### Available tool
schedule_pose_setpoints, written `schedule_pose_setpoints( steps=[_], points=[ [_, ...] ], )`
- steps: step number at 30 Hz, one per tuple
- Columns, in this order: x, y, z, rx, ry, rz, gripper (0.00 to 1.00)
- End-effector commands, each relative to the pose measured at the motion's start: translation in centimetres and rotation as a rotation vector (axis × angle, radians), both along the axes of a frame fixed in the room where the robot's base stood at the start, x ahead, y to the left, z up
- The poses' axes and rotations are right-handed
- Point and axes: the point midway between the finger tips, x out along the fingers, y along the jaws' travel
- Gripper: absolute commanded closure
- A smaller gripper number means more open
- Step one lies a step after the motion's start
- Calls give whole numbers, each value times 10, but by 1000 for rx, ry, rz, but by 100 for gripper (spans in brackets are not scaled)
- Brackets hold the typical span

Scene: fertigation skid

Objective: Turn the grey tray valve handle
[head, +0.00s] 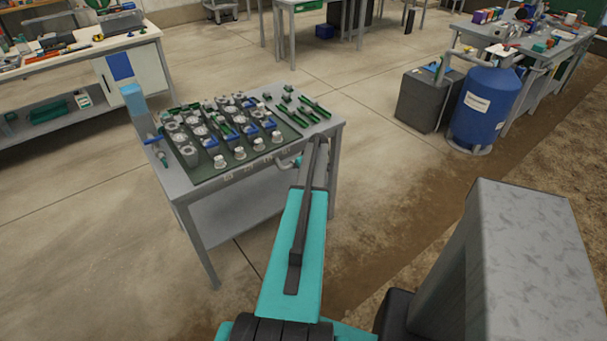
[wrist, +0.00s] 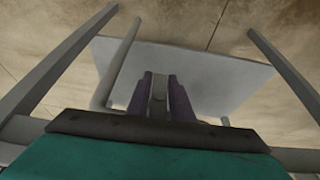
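A grey bar-like piece (wrist: 159,88), possibly the valve handle, shows between the two purple fingers of my gripper (wrist: 160,92) in the wrist view. The fingers stand close on both sides of it; I cannot tell whether they press on it. A grey pipe (wrist: 117,65) runs up to the left of the fingers. In the head view a short grey pipe (head: 289,163) sticks out at the front right edge of the skid table (head: 247,177). My teal arm reaches to that edge and hides my gripper and the handle there.
Several grey and blue fittings and white knobs stand on the dark green tray top (head: 208,180). The table's grey lower shelf (wrist: 215,80) lies beyond my fingers in the wrist view. A blue tank (head: 485,105) and a dark grey box (head: 425,100) stand to the right. Open floor lies between.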

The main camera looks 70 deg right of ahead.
Motion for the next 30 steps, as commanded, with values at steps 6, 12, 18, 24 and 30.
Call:
schedule_pose_setpoints(
  steps=[6,12,18,24,30],
  points=[
    [0,0,-1,0,0,1,67],
    [0,0,1,-2,0,-1,67],
    [-3,2,10,-4,0,-1,67],
    [-10,8,30,-5,0,-1,67],
    [-19,14,57,-5,0,-1,67]
  ],
)
